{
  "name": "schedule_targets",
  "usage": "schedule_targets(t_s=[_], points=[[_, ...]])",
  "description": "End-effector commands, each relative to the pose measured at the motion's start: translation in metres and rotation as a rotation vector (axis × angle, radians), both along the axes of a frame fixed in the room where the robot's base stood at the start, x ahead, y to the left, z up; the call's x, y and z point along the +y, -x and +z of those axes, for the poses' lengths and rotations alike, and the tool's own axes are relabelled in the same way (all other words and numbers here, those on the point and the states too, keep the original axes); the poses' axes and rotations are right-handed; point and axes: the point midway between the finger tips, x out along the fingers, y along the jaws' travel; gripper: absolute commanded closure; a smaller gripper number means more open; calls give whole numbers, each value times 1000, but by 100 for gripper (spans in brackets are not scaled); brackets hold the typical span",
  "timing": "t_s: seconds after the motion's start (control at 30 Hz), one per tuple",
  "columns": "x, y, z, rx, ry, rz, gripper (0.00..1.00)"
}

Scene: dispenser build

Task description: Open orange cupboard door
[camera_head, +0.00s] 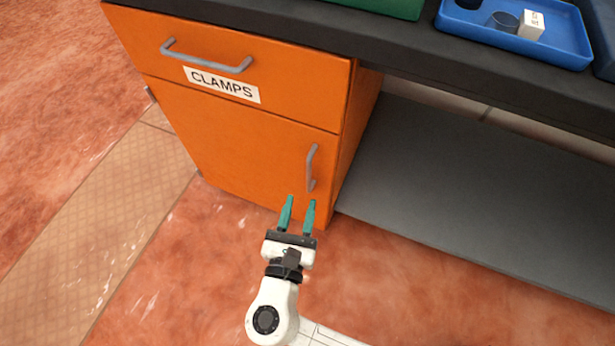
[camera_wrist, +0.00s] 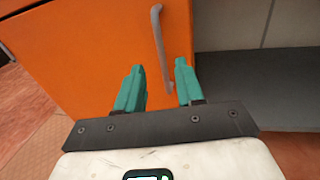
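The orange cupboard door (camera_head: 235,145) is shut, below a drawer labelled CLAMPS. Its grey vertical bar handle (camera_head: 312,167) sits near the door's right edge. My gripper (camera_head: 299,203) is in front of the lower right part of the door, just below the handle in the picture. Its two teal fingers are apart with nothing between them. In the wrist view the door (camera_wrist: 85,50) fills the upper left, and the handle (camera_wrist: 160,45) stands beyond the gap between the fingertips (camera_wrist: 160,67). I see no contact between fingers and handle.
The CLAMPS drawer (camera_head: 235,65) with a grey handle is shut above the door. A dark worktop (camera_head: 300,25) carries a blue tray (camera_head: 510,50) with small items. An open grey shelf (camera_head: 470,180) lies to the right. Hinges show at the door's left edge. The reddish floor (camera_head: 440,290) in front is clear.

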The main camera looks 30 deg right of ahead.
Motion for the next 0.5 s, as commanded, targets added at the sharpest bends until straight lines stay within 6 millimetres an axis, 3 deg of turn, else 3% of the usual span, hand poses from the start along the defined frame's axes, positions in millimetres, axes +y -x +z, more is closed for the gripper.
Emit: schedule_targets(t_s=[0.2,0.5], points=[[-29,-30,-2,-3,-3,-4,63],[-51,-55,-1,-2,-4,-2,63]])
